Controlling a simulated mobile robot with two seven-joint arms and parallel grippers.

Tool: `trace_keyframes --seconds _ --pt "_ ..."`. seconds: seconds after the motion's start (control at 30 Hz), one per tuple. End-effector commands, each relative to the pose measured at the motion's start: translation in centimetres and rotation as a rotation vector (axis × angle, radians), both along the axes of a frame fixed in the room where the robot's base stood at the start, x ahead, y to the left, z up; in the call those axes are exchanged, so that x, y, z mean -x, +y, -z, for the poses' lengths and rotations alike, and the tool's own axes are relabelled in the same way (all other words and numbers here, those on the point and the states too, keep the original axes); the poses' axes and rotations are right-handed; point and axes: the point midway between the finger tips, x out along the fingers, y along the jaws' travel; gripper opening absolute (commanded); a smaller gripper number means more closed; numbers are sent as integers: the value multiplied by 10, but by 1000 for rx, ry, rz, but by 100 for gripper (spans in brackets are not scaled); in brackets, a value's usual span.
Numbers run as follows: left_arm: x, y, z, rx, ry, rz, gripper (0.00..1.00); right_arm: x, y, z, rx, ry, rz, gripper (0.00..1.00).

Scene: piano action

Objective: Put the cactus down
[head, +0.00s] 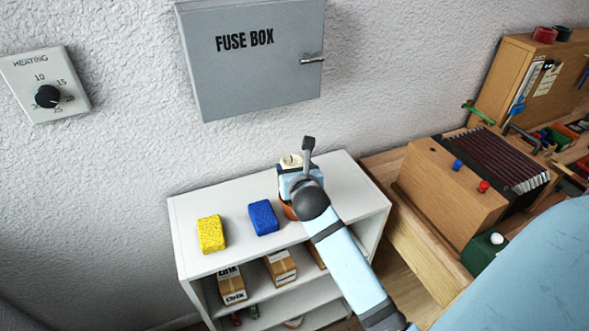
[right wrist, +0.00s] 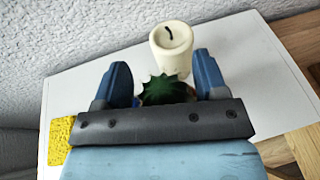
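The cactus (right wrist: 164,90) is green and ribbed and sits between the two blue fingers of my right gripper (right wrist: 164,75) in the right wrist view. In the head view my right gripper (head: 301,178) is over the white shelf unit's top (head: 340,192). Part of an orange-brown pot (head: 289,211) shows under it; my wrist hides the rest. The fingers appear closed on the pot's sides. I cannot tell whether the pot touches the shelf top. My left gripper is not in view.
A cream candle (head: 291,161) stands just beyond the cactus. A blue sponge (head: 264,217) and a yellow sponge (head: 212,234) lie left of it on the shelf top. A fuse box (head: 250,60) hangs above. A wooden workbench (head: 400,235) adjoins on the right.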

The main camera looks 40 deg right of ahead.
Motion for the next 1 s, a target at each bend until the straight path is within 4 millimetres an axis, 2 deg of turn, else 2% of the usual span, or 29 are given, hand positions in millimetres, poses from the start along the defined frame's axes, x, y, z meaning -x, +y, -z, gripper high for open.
trace_keyframes --seconds 0.27,0.37,0.73,0.9,1.0 --pt "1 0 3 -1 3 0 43 2 1 -3 1 1 1 66" --pt "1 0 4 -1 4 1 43 13 6 -7 1 1 -2 66" --pt "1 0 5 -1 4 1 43 81 36 -29 0 1 -1 66" --pt "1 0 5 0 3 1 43 99 44 -35 0 1 0 66" --pt "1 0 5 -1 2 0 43 104 48 -35 -17 -3 -1 66"
